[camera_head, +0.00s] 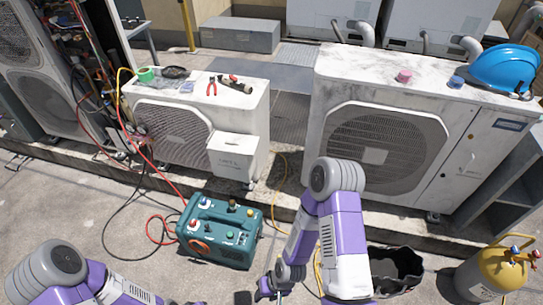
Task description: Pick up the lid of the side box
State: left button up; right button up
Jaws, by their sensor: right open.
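The side box (235,164) is a small white box on the right front of the left condenser unit. Its lid (233,143) is a pale flat top and appears to sit closed on the box. My right gripper (270,293) is low at the bottom centre, open and with nothing visible in it, below and to the right of the box and well apart from it. My left arm enters at the bottom left; its gripper is at most a dark sliver at the bottom edge, so its jaws cannot be read.
A teal machine (220,231) with hoses stands on the ground below the box. Red pliers (212,86) and other tools lie on the left condenser (255,98). A black bucket (395,268) and yellow cylinder (490,275) stand at right. A blue helmet (503,69) rests on the right condenser.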

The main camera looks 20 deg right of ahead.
aim_at(245, 145)
jog(key=z, duration=0.35)
jog(key=k, duration=0.65)
jog(key=u, duration=1.1)
jog(key=i, duration=1.15)
jog(key=u, duration=0.3)
jog(key=i, duration=1.3)
jog(key=z, duration=1.25)
jog(key=i, duration=0.4)
jog(key=z, duration=0.55)
